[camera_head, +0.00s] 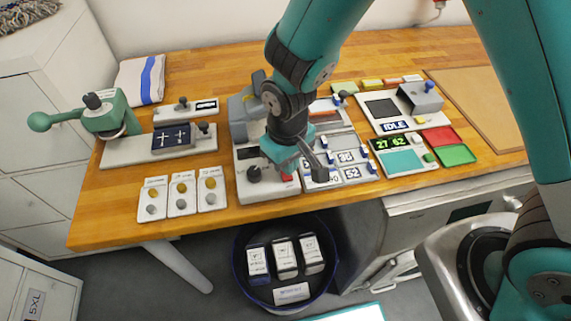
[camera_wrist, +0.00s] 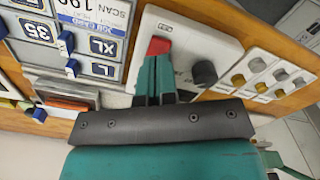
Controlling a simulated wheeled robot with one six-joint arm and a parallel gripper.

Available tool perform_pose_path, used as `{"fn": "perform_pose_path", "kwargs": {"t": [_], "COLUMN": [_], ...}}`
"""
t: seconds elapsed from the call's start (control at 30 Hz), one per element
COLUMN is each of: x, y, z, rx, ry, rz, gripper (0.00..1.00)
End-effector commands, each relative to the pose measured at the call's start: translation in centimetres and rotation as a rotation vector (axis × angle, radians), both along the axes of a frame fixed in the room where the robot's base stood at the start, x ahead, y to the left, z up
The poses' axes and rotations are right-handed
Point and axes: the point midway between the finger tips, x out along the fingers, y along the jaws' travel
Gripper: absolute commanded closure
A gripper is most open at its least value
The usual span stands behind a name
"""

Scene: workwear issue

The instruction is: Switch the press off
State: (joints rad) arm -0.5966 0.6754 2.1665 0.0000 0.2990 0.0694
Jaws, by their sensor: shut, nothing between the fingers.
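The press (camera_head: 243,112) is a grey machine on a pale base near the table's middle, partly hidden behind my arm. A red switch (camera_head: 287,178) and a dark round knob (camera_head: 254,174) sit on the front of its base. In the wrist view the red switch (camera_wrist: 158,46) shows just beyond my fingertips, with the knob (camera_wrist: 204,72) to its right. My gripper (camera_wrist: 154,62) is shut and empty, its teal fingers together at the red switch. I cannot tell whether they touch it. The switch's lower part is hidden by the fingers.
Cards with coloured discs (camera_head: 182,194) lie left of the press. A size board (camera_wrist: 85,35) with blue sliders lies on its other side. A display device reading IDLE (camera_head: 393,126) and a green-digit counter (camera_head: 390,144) stand further right. A bin (camera_head: 240,270) stands below the table edge.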

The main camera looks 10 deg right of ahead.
Motion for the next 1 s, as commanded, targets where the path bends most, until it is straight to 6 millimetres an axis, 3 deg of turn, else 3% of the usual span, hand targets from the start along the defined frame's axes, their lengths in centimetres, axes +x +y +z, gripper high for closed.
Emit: {"fn": "perform_pose_path", "kwargs": {"t": [0.43,1.0], "x": [0.0,0.0], "y": [0.0,0.0], "z": [4.1,4.2], "rx": [-0.001,-0.001], "ry": [0.001,0.001], "rz": [0.0,0.0], "gripper": [1.0,1.0]}}
